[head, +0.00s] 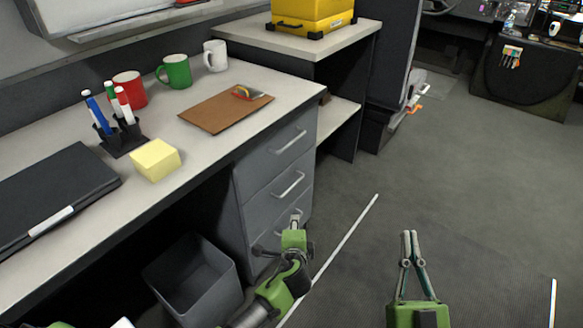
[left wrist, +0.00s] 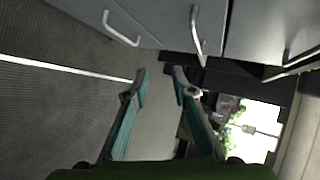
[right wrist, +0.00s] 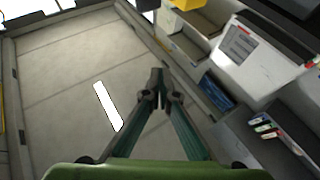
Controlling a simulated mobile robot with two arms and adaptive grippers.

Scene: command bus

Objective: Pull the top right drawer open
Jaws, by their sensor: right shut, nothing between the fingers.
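The top drawer (head: 277,155) is the highest of three grey drawers under the desk's right end. It is closed, with a pale bar handle (head: 290,142). My left gripper (head: 295,218) is in front of the lower drawers, below the top handle, and touches no handle that I can see. In the left wrist view its fingers (left wrist: 160,73) are apart and empty. Several handles show beyond them, the nearest being the middle one (left wrist: 196,34). My right gripper (head: 409,234) is shut and empty over the floor, away from the drawers; its closed tips show in the right wrist view (right wrist: 157,76).
The desk (head: 225,82) holds mugs, a clipboard (head: 222,107), a pen holder, yellow notes (head: 155,160) and a black binder (head: 50,195). A grey bin (head: 195,282) stands below, left of the drawers. Floor to the right is clear.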

